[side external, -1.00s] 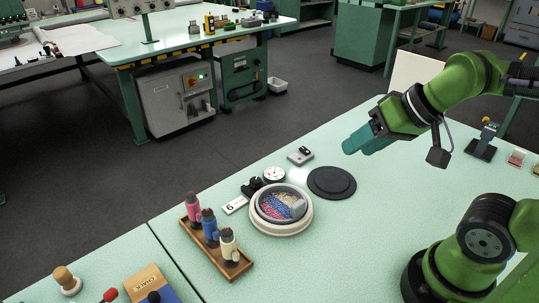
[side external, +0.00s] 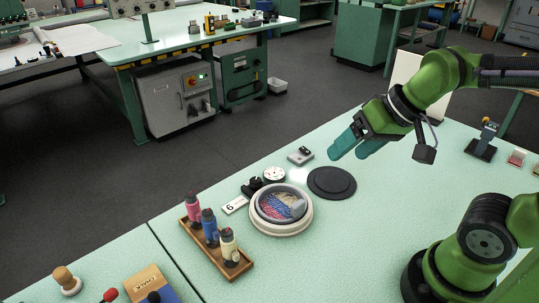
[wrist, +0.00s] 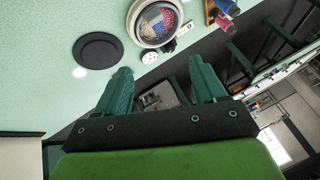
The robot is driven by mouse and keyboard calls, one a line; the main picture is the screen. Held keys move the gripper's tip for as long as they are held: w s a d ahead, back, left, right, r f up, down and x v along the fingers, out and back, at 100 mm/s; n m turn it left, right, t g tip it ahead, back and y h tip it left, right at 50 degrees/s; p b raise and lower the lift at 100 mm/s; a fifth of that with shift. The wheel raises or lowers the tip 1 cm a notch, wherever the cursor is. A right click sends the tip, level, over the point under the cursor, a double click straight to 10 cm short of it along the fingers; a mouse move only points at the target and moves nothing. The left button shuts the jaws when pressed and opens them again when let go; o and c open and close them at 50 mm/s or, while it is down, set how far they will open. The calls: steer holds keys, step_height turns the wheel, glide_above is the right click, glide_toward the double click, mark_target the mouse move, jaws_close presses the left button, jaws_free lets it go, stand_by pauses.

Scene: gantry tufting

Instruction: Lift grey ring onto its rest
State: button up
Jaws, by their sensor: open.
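The grey ring (side external: 284,187) sits around a round dish of pink, blue and cream bits on a pale base on the near bench. It also shows in the wrist view (wrist: 131,20), cut by the top edge. A flat black round disc (side external: 332,182), perhaps its rest, lies bare just right of the dish and also shows in the wrist view (wrist: 98,51). My gripper (side external: 347,154) is open and empty, above the bench behind the disc. Its two teal fingers stand apart in the wrist view (wrist: 160,68), touching nothing.
Close to the dish are a small white dial (side external: 273,174), a black knob, a card marked 6 (side external: 235,205) and a small grey box (side external: 300,156). A wooden tray (side external: 236,271) with several bottles stands to the left. The bench right of the dish is mostly clear.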

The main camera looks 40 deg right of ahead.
steer(key=w+a+f+n+g+h, duration=0.1)
steer(key=w+a+f+n+g, duration=0.1)
steer(key=w+g, duration=0.15)
steer(key=w+a+f+n+g, duration=0.1)
steer(key=w+a+g, duration=0.1)
steer(key=w, duration=0.3)
steer(key=h, duration=0.1)
glide_above(297, 202)
step_height(297, 202, down, 11)
steer(key=shift+n+g, duration=0.25)
steer(key=shift+n, duration=0.05)
steer(key=shift+f, duration=2.6)
steer(key=shift+c, duration=0.3)
steer(key=c, duration=0.9)
